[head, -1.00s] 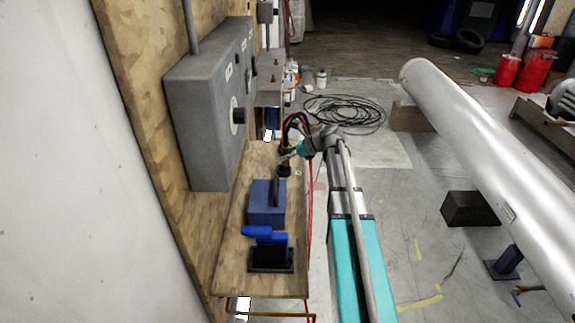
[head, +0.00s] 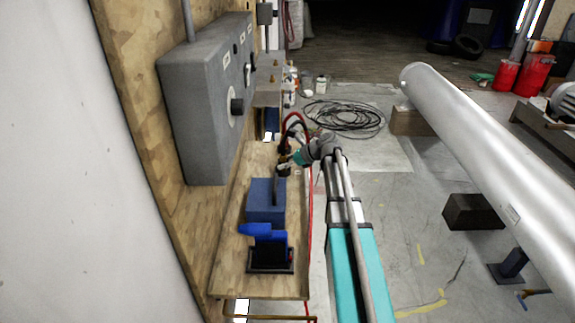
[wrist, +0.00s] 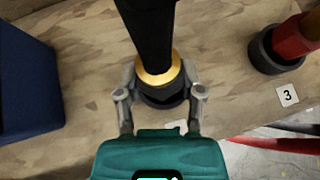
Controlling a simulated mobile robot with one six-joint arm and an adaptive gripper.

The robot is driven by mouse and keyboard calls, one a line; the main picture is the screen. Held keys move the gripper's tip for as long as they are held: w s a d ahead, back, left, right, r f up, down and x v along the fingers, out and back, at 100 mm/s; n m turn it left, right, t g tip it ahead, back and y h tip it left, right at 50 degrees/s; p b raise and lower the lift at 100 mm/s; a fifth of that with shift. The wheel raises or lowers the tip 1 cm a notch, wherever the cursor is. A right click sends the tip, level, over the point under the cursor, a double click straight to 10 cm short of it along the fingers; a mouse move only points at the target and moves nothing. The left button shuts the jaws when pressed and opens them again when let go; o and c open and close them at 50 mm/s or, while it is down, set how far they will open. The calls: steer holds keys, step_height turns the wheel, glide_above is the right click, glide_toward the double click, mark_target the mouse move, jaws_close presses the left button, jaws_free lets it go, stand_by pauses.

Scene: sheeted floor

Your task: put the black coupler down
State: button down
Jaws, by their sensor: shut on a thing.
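The black coupler (wrist: 150,28) has a brass ring and a dark collar at its lower end. In the wrist view it stands roughly upright over the wooden shelf. My gripper (wrist: 160,93) is shut on it, one finger on each side just below the brass ring. In the head view my gripper (head: 290,158) is at the far end of the wooden shelf (head: 230,268), beyond the blue box. I cannot tell whether the coupler's lower end touches the shelf.
A red coupler (wrist: 300,34) sits in a dark round socket beside a label "3" (wrist: 287,95). The blue box (head: 262,190) and a blue-handled item (head: 265,235) stand nearer on the shelf. A grey control box (head: 205,110) is on the left wall. Red hose (head: 309,225) hangs along the shelf edge.

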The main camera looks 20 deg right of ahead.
steer(key=shift+f, duration=0.2)
steer(key=shift+c, duration=1.1)
jaws_free()
steer(key=shift+r, duration=0.1)
steer(key=shift+r, duration=0.15)
steer(key=shift+s+d+r, duration=0.1)
steer(key=shift+d+r, duration=0.05)
steer(key=p+v, duration=0.6)
steer(key=v, duration=0.5)
steer(key=shift+s+d, duration=0.15)
steer(key=shift+d, duration=0.05)
